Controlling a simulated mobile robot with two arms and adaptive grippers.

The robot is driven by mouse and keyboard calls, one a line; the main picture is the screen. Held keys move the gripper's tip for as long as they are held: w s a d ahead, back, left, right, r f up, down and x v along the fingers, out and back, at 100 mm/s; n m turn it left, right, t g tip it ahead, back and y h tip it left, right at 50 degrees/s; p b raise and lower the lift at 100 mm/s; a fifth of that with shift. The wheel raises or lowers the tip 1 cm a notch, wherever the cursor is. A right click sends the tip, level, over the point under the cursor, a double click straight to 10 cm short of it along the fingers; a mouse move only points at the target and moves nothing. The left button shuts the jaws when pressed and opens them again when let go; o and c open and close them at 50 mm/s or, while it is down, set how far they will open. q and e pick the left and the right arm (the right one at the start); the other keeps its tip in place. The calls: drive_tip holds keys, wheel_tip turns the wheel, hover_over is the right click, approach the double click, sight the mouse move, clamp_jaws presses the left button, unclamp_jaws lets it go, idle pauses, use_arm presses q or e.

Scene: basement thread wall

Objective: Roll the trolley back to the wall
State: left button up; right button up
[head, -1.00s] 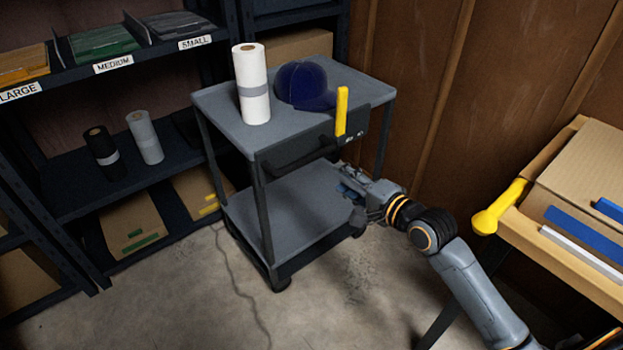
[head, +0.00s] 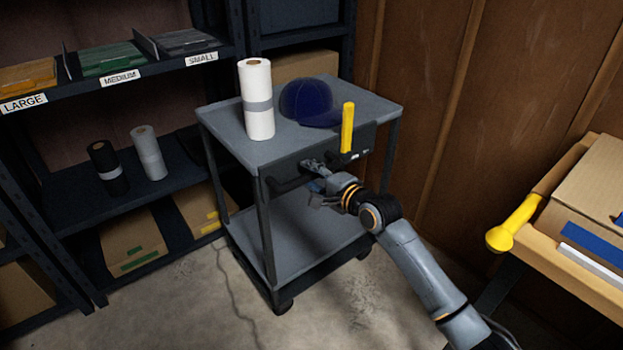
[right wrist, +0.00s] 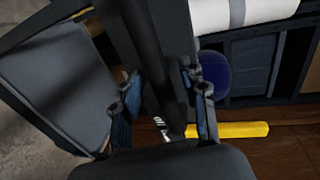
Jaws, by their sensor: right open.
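The grey two-shelf trolley (head: 225,130) stands on the concrete floor, close to the dark shelving and the wooden wall. Its dark handle (head: 288,184) runs along the near side of the top shelf. My right gripper (head: 314,176) is open at the middle of this handle. In the right wrist view its fingers (right wrist: 162,95) stand on both sides of a dark bar (right wrist: 152,60); I cannot tell if they touch it. My left gripper is out of view.
Dark shelving (head: 70,212) with rolls and cardboard boxes stands left and behind. A wooden table (head: 560,255) with a box and a yellow object (head: 512,224) is at the right.

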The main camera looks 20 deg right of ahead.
drive_tip(key=shift+w, duration=0.1)
clamp_jaws()
idle(0.4)
